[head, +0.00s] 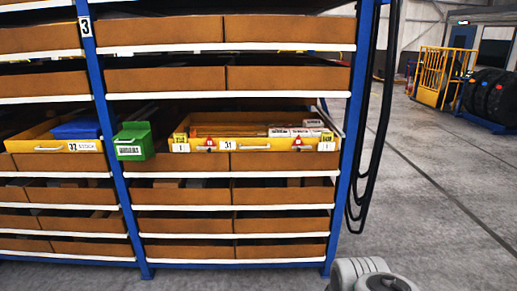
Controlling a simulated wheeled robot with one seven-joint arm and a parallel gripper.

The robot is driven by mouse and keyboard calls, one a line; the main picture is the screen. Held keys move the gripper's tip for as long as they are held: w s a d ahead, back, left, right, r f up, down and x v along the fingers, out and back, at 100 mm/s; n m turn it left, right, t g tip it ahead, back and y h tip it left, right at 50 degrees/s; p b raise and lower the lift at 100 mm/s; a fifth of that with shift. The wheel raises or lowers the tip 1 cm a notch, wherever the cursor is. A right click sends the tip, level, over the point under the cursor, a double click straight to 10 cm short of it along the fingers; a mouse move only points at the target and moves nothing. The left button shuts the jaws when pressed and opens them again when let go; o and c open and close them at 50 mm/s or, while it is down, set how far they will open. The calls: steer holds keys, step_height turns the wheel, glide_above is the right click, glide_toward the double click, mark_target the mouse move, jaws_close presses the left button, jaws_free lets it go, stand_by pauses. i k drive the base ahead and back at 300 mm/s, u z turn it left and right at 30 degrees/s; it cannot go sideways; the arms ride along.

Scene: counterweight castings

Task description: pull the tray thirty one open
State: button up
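Tray thirty one (270,146) is a wide, shallow yellow tray on the middle level of the shelf rack. Its front carries a white label reading 31, small red-marked signs, and a pale handle strip near the middle. Long brown pieces and white boxes with red print show inside, over the front edge. I cannot tell how far the tray stands out of the rack. My gripper is not in view; only a grey rounded part, likely of my arm, shows at the bottom edge right of centre.
A green bin (134,141) stands close left of the tray, by a blue post. Yellow tray 32 (28,147) holds a blue box at far left. Black hoses (372,140) hang beside the right post. Open concrete floor lies right, with a yellow cage cart (443,75) and tyres beyond.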

mark_target(230, 131)
steer(key=z, duration=0.5)
steer(key=k, duration=0.6)
steer(key=z, duration=0.45)
steer(key=i, duration=1.45)
steer(key=u, duration=1.3)
steer(key=i, duration=0.9)
steer(key=u, duration=1.15)
steer(key=i, duration=0.2)
steer(key=u, duration=0.25)
